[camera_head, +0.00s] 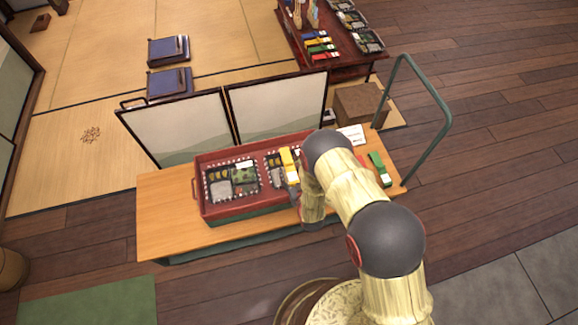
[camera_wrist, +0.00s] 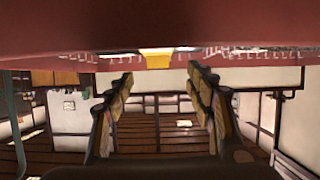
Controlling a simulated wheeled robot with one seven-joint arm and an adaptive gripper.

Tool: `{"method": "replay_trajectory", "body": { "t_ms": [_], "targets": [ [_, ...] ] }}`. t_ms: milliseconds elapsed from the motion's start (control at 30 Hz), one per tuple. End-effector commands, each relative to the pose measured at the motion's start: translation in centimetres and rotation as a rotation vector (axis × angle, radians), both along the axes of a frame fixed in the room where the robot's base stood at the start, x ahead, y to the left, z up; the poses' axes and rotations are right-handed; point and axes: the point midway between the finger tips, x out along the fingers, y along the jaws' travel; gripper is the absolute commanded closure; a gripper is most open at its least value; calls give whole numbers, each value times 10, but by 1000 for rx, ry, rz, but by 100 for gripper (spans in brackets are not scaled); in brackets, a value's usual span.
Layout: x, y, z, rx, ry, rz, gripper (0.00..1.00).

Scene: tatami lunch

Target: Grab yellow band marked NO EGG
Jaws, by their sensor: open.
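A yellow band (camera_head: 288,163) shows in the red crate (camera_head: 199,193) on the wooden bench, just left of my arm. Its lettering is too small to read. In the wrist view a yellow piece (camera_wrist: 157,59) shows at the lower edge of a broad red surface, between my fingers in the picture and beyond their tips. My gripper (camera_wrist: 161,76) is open, with nothing visible between its fingers. In the head view, my arm hides much of the gripper and the crate's right part, so I cannot tell whether a finger touches the band.
Patterned lunch boxes (camera_head: 220,190) sit in the crate. A green band (camera_head: 380,167) lies at the bench's (camera_head: 160,225) right end, near a white card (camera_head: 352,134). A green rail (camera_head: 445,110) and two screens (camera_head: 185,128) border the bench. Its left end is clear.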

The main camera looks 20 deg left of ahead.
Motion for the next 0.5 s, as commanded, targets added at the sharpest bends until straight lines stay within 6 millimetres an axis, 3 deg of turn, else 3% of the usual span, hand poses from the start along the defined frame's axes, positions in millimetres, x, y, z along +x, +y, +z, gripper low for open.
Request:
{"method": "replay_trajectory", "body": {
  "t_ms": [300,500],
  "targets": [
    [32,16,-23,0,0,0,45],
    [38,20,-23,-1,1,0,45]
  ]
}}
